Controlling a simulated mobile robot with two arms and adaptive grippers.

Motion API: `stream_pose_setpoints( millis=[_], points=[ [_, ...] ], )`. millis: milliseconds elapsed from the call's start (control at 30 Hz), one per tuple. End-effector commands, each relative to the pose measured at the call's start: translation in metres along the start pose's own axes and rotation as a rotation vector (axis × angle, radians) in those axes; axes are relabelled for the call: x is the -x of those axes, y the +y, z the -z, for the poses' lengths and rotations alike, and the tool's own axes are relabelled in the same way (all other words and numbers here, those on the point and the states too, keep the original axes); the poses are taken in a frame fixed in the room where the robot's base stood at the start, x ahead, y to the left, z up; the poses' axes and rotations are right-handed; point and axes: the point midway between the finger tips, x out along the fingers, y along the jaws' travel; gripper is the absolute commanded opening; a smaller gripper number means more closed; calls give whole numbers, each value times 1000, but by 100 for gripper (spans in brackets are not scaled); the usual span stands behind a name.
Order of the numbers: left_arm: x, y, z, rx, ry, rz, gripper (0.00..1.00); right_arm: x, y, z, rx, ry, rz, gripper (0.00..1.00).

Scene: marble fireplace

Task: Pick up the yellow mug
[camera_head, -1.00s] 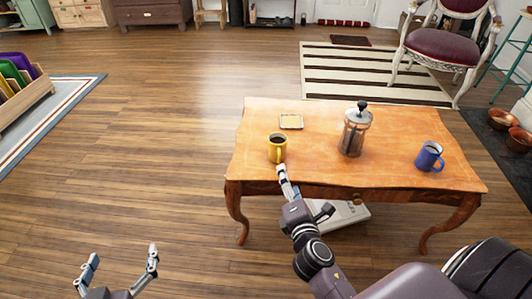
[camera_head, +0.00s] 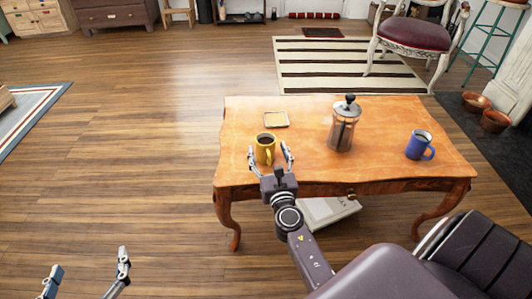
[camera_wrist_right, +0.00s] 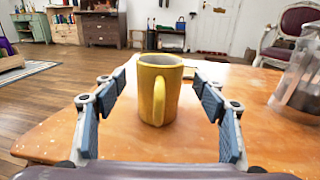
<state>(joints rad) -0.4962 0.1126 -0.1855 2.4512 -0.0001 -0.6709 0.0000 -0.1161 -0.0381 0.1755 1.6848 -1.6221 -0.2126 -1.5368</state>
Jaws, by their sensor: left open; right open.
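My right gripper (camera_head: 270,157) is open at the table's front edge, one finger on each side of the mug. In the right wrist view the mug (camera_wrist_right: 159,88) stands centred ahead of the open fingers (camera_wrist_right: 160,100), its handle facing me, with a gap on both sides. My left gripper (camera_head: 88,277) is open and empty at the bottom left, over the floor, away from the table.
A metal coffee press (camera_head: 342,125) stands right of the mug, and a blue mug (camera_head: 418,145) is further right. A small square coaster (camera_head: 276,119) lies behind the yellow mug. A pale box-like object (camera_head: 326,210) is under the table.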

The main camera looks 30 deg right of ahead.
Motion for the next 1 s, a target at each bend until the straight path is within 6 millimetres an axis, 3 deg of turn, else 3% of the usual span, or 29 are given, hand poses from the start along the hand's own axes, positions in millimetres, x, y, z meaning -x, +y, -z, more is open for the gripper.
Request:
stream_pose_setpoints(
  millis=[200,467,1000],
  points=[
    [-1,0,5,0,22,-1,86,-23,0,0,-1,0,1,64],
    [-1,0,6,0,28,-1,86,-25,0,0,0,1,0,64],
    [-1,1,6,0,25,-2,86,-24,0,0,-1,0,0,5]
  ],
)
